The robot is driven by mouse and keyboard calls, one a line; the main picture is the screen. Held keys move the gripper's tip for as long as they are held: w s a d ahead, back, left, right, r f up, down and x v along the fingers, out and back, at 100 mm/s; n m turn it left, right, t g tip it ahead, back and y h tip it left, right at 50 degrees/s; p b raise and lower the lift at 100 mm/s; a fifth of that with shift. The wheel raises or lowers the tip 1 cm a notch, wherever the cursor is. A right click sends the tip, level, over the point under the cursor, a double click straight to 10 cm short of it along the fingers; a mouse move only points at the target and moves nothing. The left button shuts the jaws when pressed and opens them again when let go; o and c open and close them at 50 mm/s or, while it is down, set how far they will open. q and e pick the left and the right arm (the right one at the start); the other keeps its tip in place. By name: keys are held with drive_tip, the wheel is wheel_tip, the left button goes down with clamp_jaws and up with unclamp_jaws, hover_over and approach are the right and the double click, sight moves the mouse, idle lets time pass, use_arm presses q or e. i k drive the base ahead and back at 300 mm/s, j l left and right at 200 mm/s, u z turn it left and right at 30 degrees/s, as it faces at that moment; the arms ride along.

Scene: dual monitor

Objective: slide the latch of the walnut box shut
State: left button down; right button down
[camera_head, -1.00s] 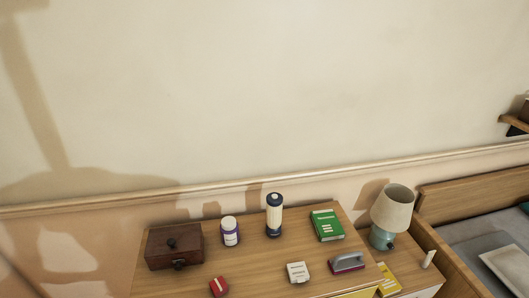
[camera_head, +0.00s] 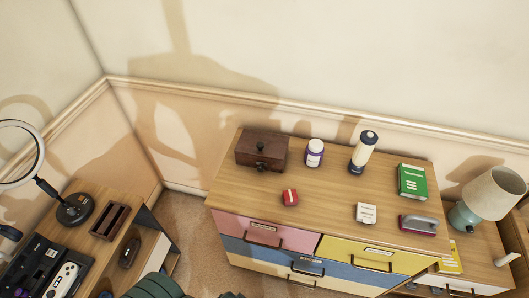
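The walnut box (camera_head: 278,154) is a dark brown box at the back left of the wooden dresser top (camera_head: 325,185). It stands upright and looks closed. One small dark knob (camera_head: 261,147) shows on it, and a second dark fitting (camera_head: 261,166) sits low at its front edge. I cannot tell which of these is the latch or how far it is slid. Neither of my grippers is in view.
A lamp (camera_head: 487,196) stands right. Floor (camera_head: 187,220) shows left of the dresser.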

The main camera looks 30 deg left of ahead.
sight(260, 168)
drive_tip(key=u, duration=0.95)
drive_tip(key=k, duration=0.15)
